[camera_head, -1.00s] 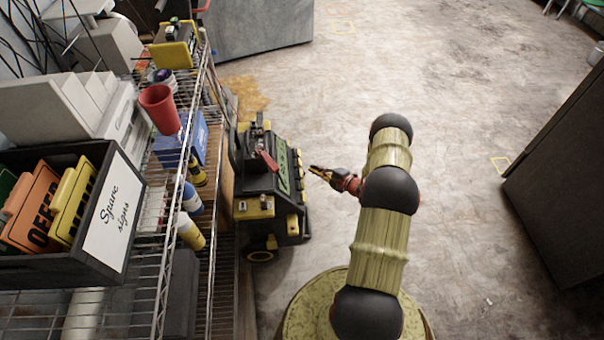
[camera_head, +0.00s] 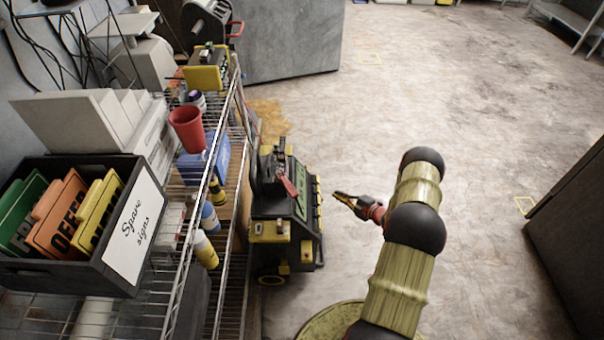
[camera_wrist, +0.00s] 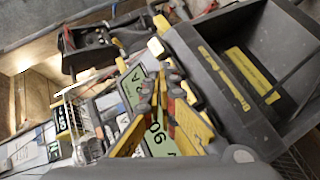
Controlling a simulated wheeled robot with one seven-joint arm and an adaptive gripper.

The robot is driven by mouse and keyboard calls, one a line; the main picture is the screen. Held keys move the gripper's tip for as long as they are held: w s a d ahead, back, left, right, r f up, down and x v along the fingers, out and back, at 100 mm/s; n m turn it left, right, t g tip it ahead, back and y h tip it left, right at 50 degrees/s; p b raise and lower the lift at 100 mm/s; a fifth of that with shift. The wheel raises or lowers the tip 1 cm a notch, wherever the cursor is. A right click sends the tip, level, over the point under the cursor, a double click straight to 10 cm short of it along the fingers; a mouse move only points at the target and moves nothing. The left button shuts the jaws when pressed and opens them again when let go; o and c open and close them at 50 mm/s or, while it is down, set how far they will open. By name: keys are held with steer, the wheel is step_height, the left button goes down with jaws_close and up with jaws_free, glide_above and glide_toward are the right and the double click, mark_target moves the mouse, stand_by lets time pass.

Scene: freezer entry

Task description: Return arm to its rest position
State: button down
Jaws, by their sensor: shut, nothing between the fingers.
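My gripper (camera_head: 343,197) is shut and empty. It hangs in the air to the right of a black and yellow wheeled machine (camera_head: 268,232) in the head view, apart from it and pointing left. My arm rises to the right of it, bent at dark round joints. In the wrist view, my gripper's fingers (camera_wrist: 162,75) meet at the tips. Behind them is a green panel with lettering (camera_wrist: 158,138), partly hidden by the fingers.
A wire shelf (camera_head: 178,290) on the left holds a black box of spare signs (camera_head: 60,272), a red cup (camera_head: 187,130) and several bottles. A dark cabinet (camera_head: 570,240) stands at the right. The floor (camera_head: 440,100) between is clear.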

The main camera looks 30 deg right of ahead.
steer(key=w+a+r+n+g+y, duration=0.1)
steer(key=w+a+r+n+y, duration=0.15)
steer(key=r, duration=0.25)
steer(key=w+a+r+n+y, duration=0.1)
steer(key=w+a+r+n, duration=0.1)
steer(key=a+r+n, duration=0.3)
steer(key=s+a+r+n+g+y, duration=0.15)
steer(key=a+r+n+g, duration=0.25)
steer(key=a+r+n, duration=0.75)
steer(key=s+a+r+n+g+y, duration=0.1)
steer(key=a+r+n+g+y, duration=0.15)
steer(key=a+r+n, duration=0.85)
steer(key=s+a+r+n+g+h+p, duration=0.1)
steer(key=s+a+r+n+g+h, duration=0.1)
steer(key=s+a+r+n, duration=0.45)
steer(key=s+a+r+n+g+h+p, duration=0.1)
steer(key=s+a+r+n+g+h, duration=0.15)
steer(key=s+r, duration=0.6)
steer(key=s+r+n+t+h, duration=0.1)
steer(key=s+r+n, duration=0.3)
steer(key=s+n, duration=0.4)
steer(key=s+r+n+t+h, duration=0.2)
steer(key=s+r+n+h, duration=0.1)
steer(key=s+n, duration=0.5)
steer(key=shift+d+r+n+h, duration=0.15)
steer(key=shift+r+n+h, duration=0.2)
steer(key=shift+h, duration=0.45)
